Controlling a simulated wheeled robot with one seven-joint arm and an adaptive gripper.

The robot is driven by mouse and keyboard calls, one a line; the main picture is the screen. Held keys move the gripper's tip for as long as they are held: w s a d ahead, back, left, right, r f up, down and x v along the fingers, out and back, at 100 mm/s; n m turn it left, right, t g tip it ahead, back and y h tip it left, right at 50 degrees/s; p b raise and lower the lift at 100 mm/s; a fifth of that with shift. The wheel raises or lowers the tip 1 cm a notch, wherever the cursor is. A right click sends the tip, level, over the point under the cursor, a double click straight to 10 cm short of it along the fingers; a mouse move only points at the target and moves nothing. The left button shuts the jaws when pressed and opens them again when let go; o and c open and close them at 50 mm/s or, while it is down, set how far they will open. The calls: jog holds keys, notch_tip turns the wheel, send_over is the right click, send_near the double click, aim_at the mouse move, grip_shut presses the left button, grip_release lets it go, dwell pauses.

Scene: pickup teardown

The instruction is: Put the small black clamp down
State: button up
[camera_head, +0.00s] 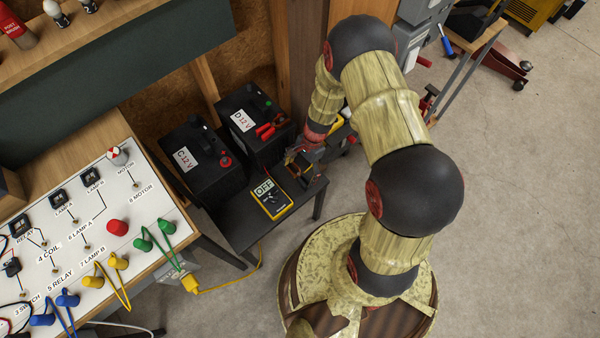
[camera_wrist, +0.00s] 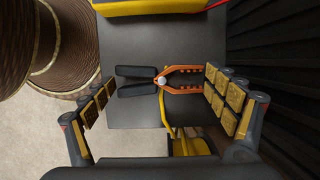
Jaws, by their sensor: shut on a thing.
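The small clamp (camera_wrist: 162,80) shows in the wrist view with black handles to the left and orange jaws to the right. It lies crosswise between the fingers of my gripper (camera_wrist: 160,84), which is shut on it. The jaw end meets the right finger pads; the handle end is near the left pads. Below it is the dark tabletop (camera_wrist: 120,44); I cannot tell whether the clamp touches it. In the head view my gripper (camera_head: 304,160) is low over the right end of the small dark table (camera_head: 238,230). The clamp is not clear there.
A yellow multimeter (camera_head: 270,198) reading OFF lies on the table, left of my gripper. Black batteries C (camera_head: 203,160) and D (camera_head: 250,122) stand behind; red clips sit on D. A yellow cable (camera_head: 245,278) hangs near the table. The wired panel (camera_head: 85,215) is at left.

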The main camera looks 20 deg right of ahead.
jog(key=shift+f, duration=0.2)
jog(key=o, duration=1)
jog(key=p+v, duration=0.4)
jog(key=v, duration=0.8)
jog(key=shift+r+p, duration=0.1)
jog(key=shift+p, duration=0.25)
